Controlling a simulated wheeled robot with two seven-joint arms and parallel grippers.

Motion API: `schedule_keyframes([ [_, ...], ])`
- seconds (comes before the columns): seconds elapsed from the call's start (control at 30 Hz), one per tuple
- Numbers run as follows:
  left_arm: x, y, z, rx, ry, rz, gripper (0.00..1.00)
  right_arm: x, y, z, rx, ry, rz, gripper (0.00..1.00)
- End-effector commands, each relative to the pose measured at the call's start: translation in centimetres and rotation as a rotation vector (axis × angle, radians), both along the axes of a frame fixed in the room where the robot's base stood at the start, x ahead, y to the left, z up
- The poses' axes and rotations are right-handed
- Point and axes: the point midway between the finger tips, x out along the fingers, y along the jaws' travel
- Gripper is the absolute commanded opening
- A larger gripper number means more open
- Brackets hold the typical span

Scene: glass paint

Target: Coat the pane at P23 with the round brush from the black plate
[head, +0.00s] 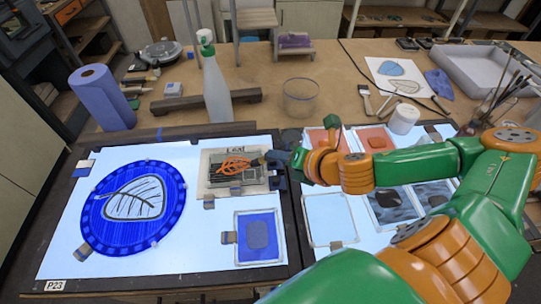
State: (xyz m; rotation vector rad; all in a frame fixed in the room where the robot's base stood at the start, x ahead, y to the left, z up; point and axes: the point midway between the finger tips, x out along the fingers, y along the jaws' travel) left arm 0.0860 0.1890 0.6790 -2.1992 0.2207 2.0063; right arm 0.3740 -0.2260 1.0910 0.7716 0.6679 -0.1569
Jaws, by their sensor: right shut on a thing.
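The round pane (89,216) lies on the left light panel, whose corner bears the P23 label (55,285). It is deep blue around a pale leaf shape (135,199) with dark veins. My left gripper is not in view.
A blue square pane (246,254) lies in front of the gripper. A spray bottle (216,92), a blue roll (100,98) and a clear bowl (301,97) stand behind the panels. More panes (330,216) lie at right. Brushes (505,95) stand at far right.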

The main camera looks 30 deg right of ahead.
Motion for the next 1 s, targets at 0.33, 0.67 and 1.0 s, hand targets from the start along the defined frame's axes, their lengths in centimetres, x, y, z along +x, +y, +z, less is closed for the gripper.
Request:
schedule_keyframes([
  [0.33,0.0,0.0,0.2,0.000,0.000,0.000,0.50,2.0,-1.7,0.0,0.004,0.000,-0.004,0.00],
  [0.67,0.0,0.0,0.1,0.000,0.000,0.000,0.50,4.1,-2.7,0.0,0.001,0.001,0.001,0.00],
  [1.0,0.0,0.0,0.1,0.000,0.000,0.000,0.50,4.2,-2.7,-0.1,-0.001,0.002,0.001,0.00],
])
